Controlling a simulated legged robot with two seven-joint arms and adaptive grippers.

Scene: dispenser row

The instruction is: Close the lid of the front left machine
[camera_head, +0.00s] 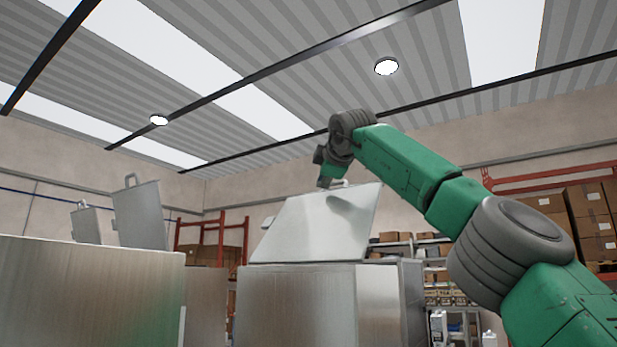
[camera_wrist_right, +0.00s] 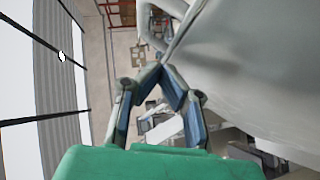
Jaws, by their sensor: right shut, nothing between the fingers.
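In the head view a metal machine (camera_head: 325,300) stands in the middle. Its lid (camera_head: 318,225) is raised and tilted, with a handle at its top edge. My right gripper (camera_head: 325,181) is at that top edge, by the handle. In the right wrist view the lid (camera_wrist_right: 260,55) fills the right side and the handle (camera_wrist_right: 146,22) is just beyond the fingertips. The right gripper (camera_wrist_right: 163,72) is shut there, with nothing between its fingers. I cannot tell whether it touches the lid. My left gripper is not in view.
A larger metal machine (camera_head: 85,290) stands near at the left. Two more raised lids with handles, one bigger (camera_head: 140,215) and one smaller (camera_head: 87,222), rise behind its top edge. Shelves with boxes (camera_head: 590,215) stand at the back right.

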